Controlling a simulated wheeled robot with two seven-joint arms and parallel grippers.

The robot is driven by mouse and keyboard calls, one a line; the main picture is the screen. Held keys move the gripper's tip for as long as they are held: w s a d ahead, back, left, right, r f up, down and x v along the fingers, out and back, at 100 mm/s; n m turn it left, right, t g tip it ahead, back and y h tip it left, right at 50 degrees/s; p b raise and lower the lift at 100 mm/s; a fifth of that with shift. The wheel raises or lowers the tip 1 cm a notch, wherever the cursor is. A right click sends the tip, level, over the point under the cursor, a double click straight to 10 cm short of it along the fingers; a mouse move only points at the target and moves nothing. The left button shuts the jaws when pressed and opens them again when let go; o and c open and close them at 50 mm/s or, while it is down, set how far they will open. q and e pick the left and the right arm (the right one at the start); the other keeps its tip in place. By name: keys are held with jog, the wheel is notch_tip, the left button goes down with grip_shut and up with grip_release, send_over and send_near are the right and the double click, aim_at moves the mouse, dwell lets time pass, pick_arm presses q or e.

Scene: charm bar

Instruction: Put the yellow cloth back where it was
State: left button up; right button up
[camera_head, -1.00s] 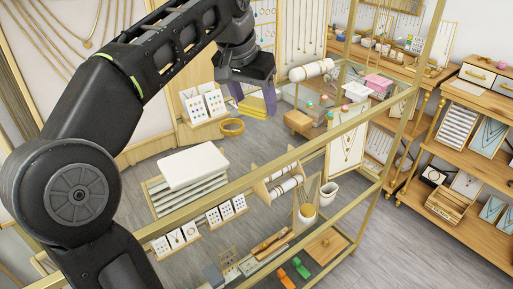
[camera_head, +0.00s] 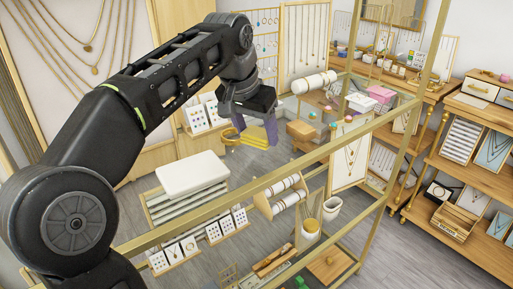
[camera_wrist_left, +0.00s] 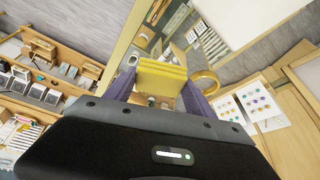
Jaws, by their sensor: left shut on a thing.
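The yellow cloth (camera_head: 255,138) is a folded yellow piece held by my left gripper (camera_head: 257,128). In the left wrist view, the cloth (camera_wrist_left: 160,76) lies between the two purple fingers of the left gripper (camera_wrist_left: 159,92), which are shut on it. In the head view the gripper holds it in the air, behind the gold frame of the glass case. Part of the cloth is hidden by the fingers. My right gripper is in neither view.
A gold-framed glass case (camera_head: 290,165) crosses the front. A round yellow ring-shaped thing (camera_head: 228,136) appears just left of the cloth. A white pad (camera_head: 191,174) lies on a slatted tray below.

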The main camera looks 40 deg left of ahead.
aim_at(257, 147)
pick_arm(q)
jog(key=shift+f, duration=2.1)
jog(key=shift+f+b, duration=0.2)
jog(key=shift+b, duration=0.1)
jog(key=o, duration=1.2)
jog(key=shift+r, duration=0.15)
